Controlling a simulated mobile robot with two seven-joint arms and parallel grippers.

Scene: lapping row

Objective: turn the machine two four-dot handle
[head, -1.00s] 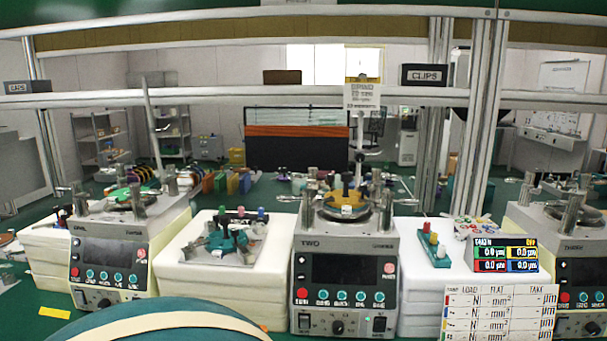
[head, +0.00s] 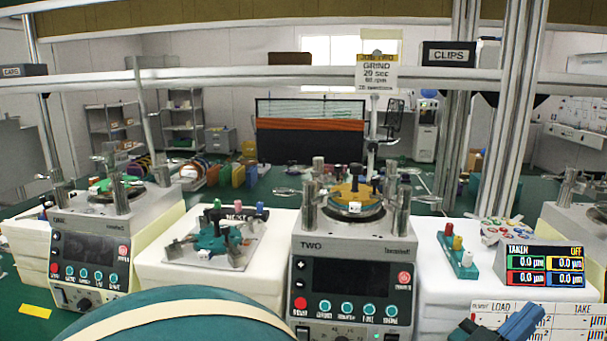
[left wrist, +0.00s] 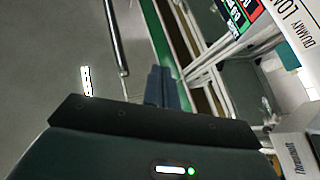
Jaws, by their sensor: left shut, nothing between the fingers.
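Machine two (head: 350,250), a grey box marked TWO with a dark screen and a row of buttons, stands at the centre of the head view. On top is a round plate (head: 353,208) with a yellow disc, between upright metal posts. Lever handles stick out near the left post (head: 288,191) and the right post (head: 428,199). Their dots are too small to tell. My left gripper (head: 522,322) is low at the right, in front of the load card and apart from the machine. Its blue fingers (left wrist: 162,88) are shut and empty in the left wrist view. My right gripper is not in view.
A white block (head: 192,262) bearing a teal fixture stands left of machine two. Another bears a teal stand (head: 458,258) with coloured pegs at right. A reading display (head: 545,264) and load card (head: 560,318) are at lower right. Machines flank both sides. A metal rail (head: 230,82) crosses above.

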